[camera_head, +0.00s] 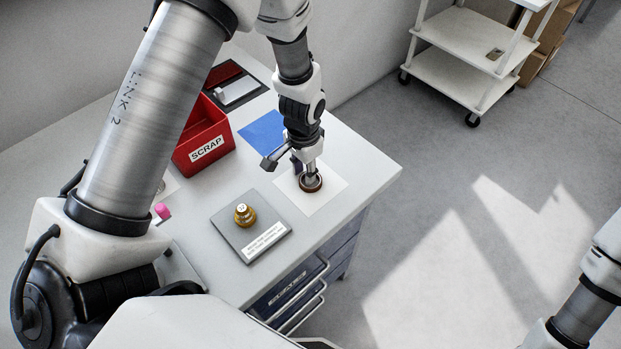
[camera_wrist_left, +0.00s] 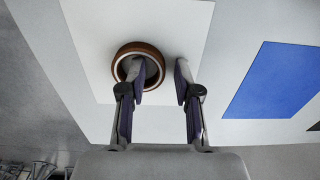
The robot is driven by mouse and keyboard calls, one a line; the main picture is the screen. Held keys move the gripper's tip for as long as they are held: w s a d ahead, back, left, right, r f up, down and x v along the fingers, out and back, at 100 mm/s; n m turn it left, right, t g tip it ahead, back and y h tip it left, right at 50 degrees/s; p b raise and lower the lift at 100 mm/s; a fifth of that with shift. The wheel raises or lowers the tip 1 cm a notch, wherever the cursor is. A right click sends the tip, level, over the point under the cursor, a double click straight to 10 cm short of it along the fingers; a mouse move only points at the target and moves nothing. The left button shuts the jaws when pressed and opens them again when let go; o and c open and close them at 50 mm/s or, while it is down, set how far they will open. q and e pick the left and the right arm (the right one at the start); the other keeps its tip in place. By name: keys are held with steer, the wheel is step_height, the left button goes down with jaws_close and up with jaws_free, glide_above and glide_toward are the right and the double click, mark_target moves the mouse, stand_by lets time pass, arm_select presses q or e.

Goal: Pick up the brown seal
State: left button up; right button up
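The brown seal (camera_head: 312,186) is a ring on a white sheet (camera_head: 326,202) near the worktop's right edge. It also shows in the left wrist view (camera_wrist_left: 121,60), left of centre. My left gripper (camera_head: 306,175) points down at the seal. In the left wrist view the left gripper (camera_wrist_left: 159,70) is open, with one finger over or inside the ring's opening and the other outside its right side. A small gap shows between the outer finger and the ring. The exact finger height is hard to tell. My right gripper is out of view.
A red SCRAP bin (camera_head: 203,135) stands behind on the left. A blue sheet (camera_head: 262,132) lies beside the white sheet. A grey plate (camera_head: 225,222) holds a brass-coloured part (camera_head: 244,214) and a label. A white cart (camera_head: 463,80) stands at the back right.

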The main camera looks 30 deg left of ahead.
arm_select(q)
jaws_close()
steer(key=shift+r, duration=0.15)
